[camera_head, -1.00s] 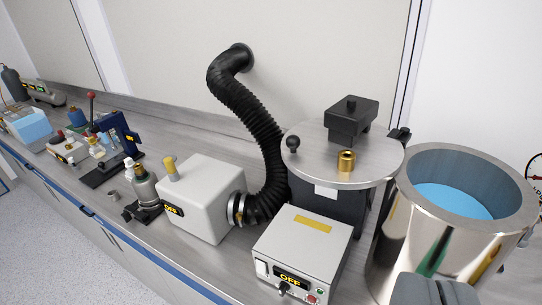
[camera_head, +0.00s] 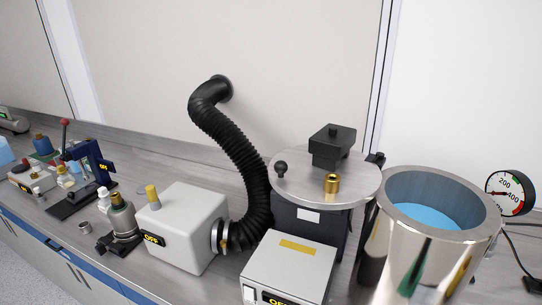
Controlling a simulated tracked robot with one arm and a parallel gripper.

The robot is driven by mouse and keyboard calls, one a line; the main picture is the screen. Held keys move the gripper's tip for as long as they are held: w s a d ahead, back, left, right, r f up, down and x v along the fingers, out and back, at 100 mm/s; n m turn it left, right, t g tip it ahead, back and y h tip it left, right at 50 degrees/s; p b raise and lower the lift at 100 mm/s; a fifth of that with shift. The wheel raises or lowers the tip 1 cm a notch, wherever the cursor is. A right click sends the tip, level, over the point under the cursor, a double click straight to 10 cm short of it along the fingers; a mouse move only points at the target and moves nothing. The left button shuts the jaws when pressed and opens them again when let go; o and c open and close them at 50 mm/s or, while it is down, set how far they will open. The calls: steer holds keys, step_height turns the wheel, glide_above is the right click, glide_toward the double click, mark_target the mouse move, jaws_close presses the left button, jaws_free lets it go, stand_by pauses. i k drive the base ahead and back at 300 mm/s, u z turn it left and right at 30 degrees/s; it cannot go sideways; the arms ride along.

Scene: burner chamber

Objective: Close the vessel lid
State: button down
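The vessel (camera_head: 405,250) is a shiny steel cylinder standing upright at the right. Its top is open, and light blue shows inside. The lid (camera_head: 300,187) appears to be the flat round metal plate to the left of the vessel, swung aside and not over the opening. It carries a black ball knob (camera_head: 281,168) at its left edge, a brass fitting (camera_head: 332,182) and a black block (camera_head: 331,147). A dark bracket (camera_head: 376,160) is at its right edge, close to the vessel rim. My gripper is not in view.
A grey control box (camera_head: 290,265) stands in front of the plate. A white burner box (camera_head: 187,225) joins a black ribbed hose (camera_head: 232,140) running to the wall. A pressure gauge (camera_head: 509,193) is behind the vessel at right. Bottles and instruments fill the bench's left side.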

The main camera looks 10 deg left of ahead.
mark_target(324, 173)
steer(key=i, duration=1)
